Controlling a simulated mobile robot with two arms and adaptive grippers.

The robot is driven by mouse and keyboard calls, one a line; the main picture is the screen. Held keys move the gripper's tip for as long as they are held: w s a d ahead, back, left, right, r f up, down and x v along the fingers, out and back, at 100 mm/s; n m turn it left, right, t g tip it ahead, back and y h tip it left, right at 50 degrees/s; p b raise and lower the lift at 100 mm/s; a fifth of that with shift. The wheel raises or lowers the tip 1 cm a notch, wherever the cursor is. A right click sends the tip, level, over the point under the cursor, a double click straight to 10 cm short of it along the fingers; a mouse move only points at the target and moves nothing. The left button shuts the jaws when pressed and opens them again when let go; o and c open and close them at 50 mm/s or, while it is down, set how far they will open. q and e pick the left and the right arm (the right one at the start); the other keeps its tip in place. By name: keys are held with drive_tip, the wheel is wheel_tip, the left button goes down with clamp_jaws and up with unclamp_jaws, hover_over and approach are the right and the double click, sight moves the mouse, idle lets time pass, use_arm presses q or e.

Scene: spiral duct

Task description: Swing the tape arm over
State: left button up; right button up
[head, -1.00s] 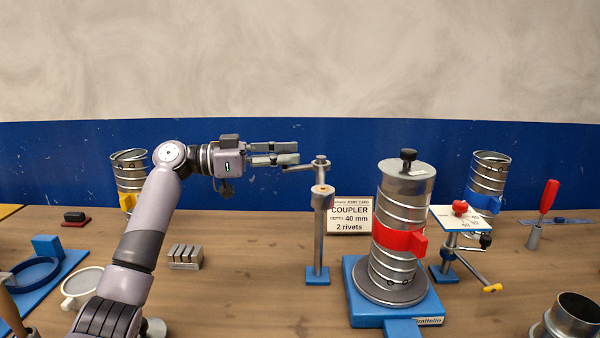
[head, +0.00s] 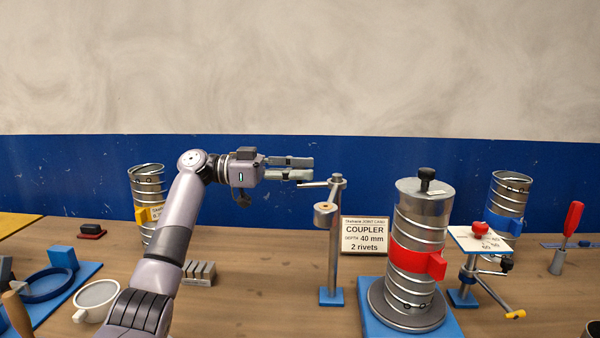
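The tape arm (head: 313,184) sits on top of a thin grey post with a blue foot (head: 331,297). It points left, and a tan-topped roll (head: 325,209) hangs below it, just left of the post. My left gripper (head: 313,168) is open and empty, its two fingers level and pointing right. The lower finger is just above the tape arm in the picture; I cannot tell whether they touch. To the right stands the spiral duct (head: 415,232) with a red clamp band (head: 413,261) and a dark-knobbed lid (head: 426,187). My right gripper is out of view.
A card reading COUPLER (head: 365,236) stands between post and duct. A small tilted table (head: 484,241) and a blue-tagged duct (head: 508,197) are at right. A yellow-tagged duct (head: 147,184), grey blocks (head: 199,273) and a white cup (head: 96,300) are at left.

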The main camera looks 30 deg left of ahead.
use_arm(q)
drive_tip(key=o, duration=0.3)
drive_tip(key=shift+o, duration=0.2)
drive_tip(key=shift+a, duration=0.2)
drive_tip(key=v, duration=1.1)
drive_tip(key=shift+a, duration=0.3)
drive_tip(key=shift+s, duration=0.1)
